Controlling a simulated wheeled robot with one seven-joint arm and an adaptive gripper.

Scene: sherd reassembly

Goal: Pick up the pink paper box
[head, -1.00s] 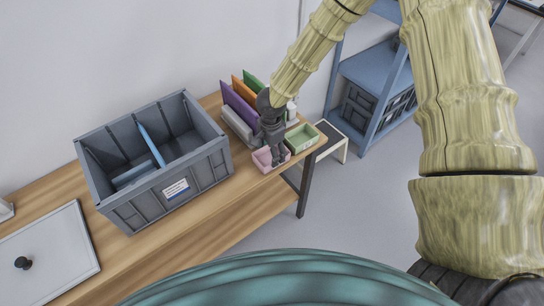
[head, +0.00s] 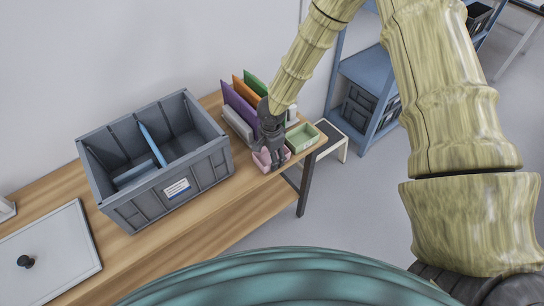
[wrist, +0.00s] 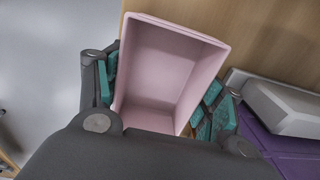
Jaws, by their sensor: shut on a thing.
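The pink paper box (wrist: 168,68) is an open, empty, rectangular box in the wrist view. In the head view the pink box (head: 262,161) is at the table's front right edge, partly hidden by my gripper. My gripper (wrist: 160,98) has its teal-padded fingers on two opposite sides of the box and is shut on it. In the head view my gripper (head: 275,157) points down at the box. I cannot tell whether the box is clear of the table.
A green box (head: 303,138) stands close to the right of the pink box. Purple, orange and green folders in a grey holder (head: 238,122) are just behind. A large grey crate (head: 205,165) stands to the left on the wooden table (head: 215,195). A white board (head: 45,262) lies further left.

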